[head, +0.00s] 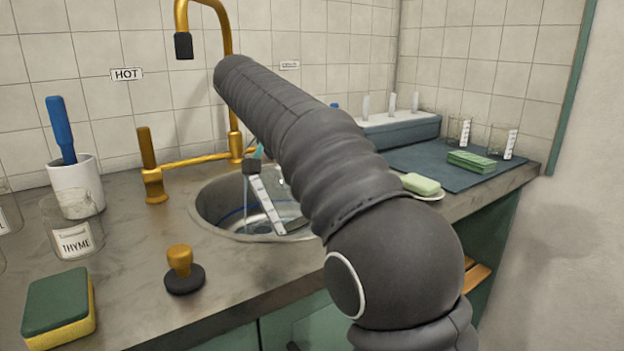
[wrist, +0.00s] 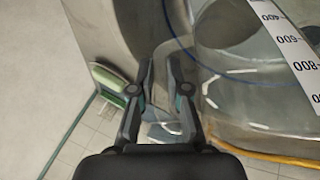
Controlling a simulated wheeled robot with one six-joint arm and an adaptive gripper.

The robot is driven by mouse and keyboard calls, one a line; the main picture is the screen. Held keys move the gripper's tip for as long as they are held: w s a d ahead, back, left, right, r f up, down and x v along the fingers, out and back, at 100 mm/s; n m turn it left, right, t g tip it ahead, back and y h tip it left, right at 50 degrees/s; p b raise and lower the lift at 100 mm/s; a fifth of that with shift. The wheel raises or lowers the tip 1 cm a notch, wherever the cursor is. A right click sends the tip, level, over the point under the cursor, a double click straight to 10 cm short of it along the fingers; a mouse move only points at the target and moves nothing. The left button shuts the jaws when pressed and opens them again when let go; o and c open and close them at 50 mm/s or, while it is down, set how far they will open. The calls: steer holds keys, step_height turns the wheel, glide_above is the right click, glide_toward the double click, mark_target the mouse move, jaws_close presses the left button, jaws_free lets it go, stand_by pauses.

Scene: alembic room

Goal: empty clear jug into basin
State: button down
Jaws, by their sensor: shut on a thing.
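The clear jug (head: 267,204), with a white graduated strip, is over the round metal basin (head: 203,214) in the head view. Its strip leans, so the jug looks tilted. A thin pale vertical streak beside it may be liquid falling. In the wrist view the jug (wrist: 235,85) fills the right side, its strip showing large numbers. My gripper (wrist: 160,92) is shut on the jug, apparently at its handle, though the clear material makes the contact hard to see. My arm hides part of the jug and basin in the head view. How much liquid the jug holds cannot be told.
A brass tap (head: 232,90) rises behind the basin. A black-and-brass stopper (head: 182,270), a sponge (head: 58,308), a THYME jar (head: 72,228) and a white mug (head: 75,183) stand left. A soap dish (head: 425,188) and a dark mat (head: 400,158) lie right.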

steer(key=shift+b, duration=0.3)
steer(key=shift+d+r+t+y+b, duration=0.1)
steer(key=shift+t+y+b, duration=0.4)
steer(key=shift+y+b, duration=0.4)
steer(key=y+b, duration=0.1)
steer(key=m+t+y+b, duration=0.1)
steer(key=b, duration=0.1)
steer(key=shift+r+t, duration=0.25)
steer(key=shift+t, duration=0.05)
steer(key=shift+r, duration=0.1)
steer(key=s+r+p, duration=0.2)
steer(key=r, duration=0.1)
steer(key=s+d+r+p, duration=0.1)
steer(key=r, duration=0.1)
stand_by(0.5)
